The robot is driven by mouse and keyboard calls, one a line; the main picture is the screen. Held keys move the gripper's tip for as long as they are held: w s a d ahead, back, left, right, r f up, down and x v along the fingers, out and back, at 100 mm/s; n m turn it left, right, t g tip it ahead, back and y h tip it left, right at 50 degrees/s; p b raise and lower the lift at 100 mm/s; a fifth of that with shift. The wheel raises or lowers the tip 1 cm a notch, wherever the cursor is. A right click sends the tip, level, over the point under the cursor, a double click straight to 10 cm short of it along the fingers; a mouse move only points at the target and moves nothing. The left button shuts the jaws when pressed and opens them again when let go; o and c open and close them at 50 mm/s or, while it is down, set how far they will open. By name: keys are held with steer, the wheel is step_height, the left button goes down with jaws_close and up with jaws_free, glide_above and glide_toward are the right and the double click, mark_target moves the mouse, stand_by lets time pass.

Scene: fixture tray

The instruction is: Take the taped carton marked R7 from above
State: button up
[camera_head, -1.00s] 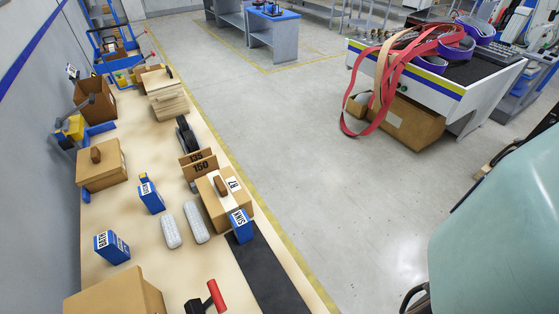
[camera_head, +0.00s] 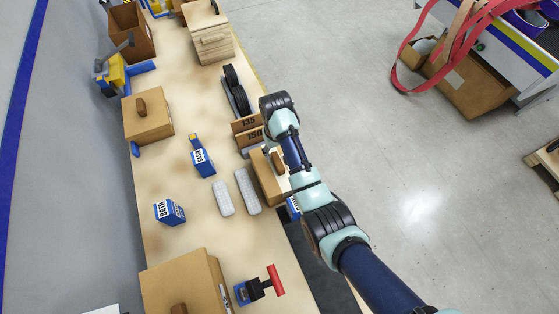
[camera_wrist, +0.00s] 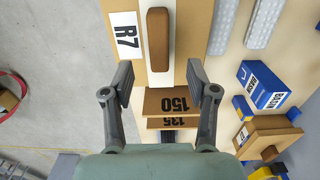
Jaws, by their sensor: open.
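The carton marked R7 (camera_wrist: 190,45) is tan, with a pale tape strip and a raised brown block along its top. It fills the upper middle of the wrist view, its R7 label at the left. In the head view the carton (camera_head: 264,182) is partly hidden behind my arm. My gripper (camera_wrist: 160,78) is open above the carton's end near the number boards. Its two dark fingers are spread to either side of the block's line, and nothing is between them. In the head view my arm hides the gripper.
Upright boards marked 150 (camera_wrist: 175,102) and 135 (camera_wrist: 168,123) stand close beyond the carton's end. A red-handled tool (camera_head: 262,284) is nearer. Another carton (camera_head: 148,118) stands further left.

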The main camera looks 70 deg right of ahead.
mark_target(277, 161)
steer(key=shift+s+f+b, duration=0.1)
steer(key=shift+f+b, duration=0.35)
steer(key=shift+f, duration=3.55)
jaws_close()
steer(key=shift+r, duration=0.1)
